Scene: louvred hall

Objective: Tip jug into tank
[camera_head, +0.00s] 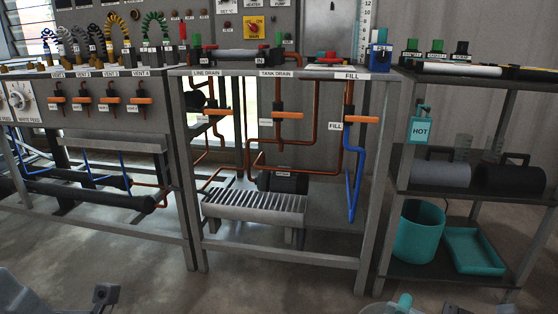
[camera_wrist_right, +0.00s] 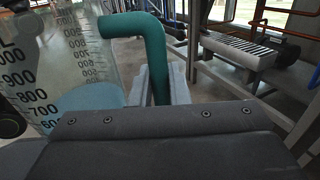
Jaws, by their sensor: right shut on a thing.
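The clear jug (camera_wrist_right: 85,60) has dark graduation marks, a teal handle (camera_wrist_right: 135,25) and blue liquid (camera_wrist_right: 90,100) inside, its surface near the 700 and 800 marks. My right gripper (camera_wrist_right: 158,85) is shut on the handle. In the head view only the jug's top and teal handle (camera_head: 403,302) show at the bottom edge, in front of the rig and well below its top. The jug looks roughly upright. A part of my left arm (camera_head: 105,294) shows at the lower left; its jaws are not clear. I cannot tell the tank for sure; a FILL label (camera_head: 351,76) marks the rig's top edge.
The rig's bench (camera_head: 275,72) carries pipes and orange-handled valves, with a slatted grey step (camera_head: 255,208) low down. A shelf (camera_head: 450,190) on the right holds a teal bucket (camera_head: 418,235), a teal tray (camera_head: 473,250) and dark cylinders. The floor in front is clear.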

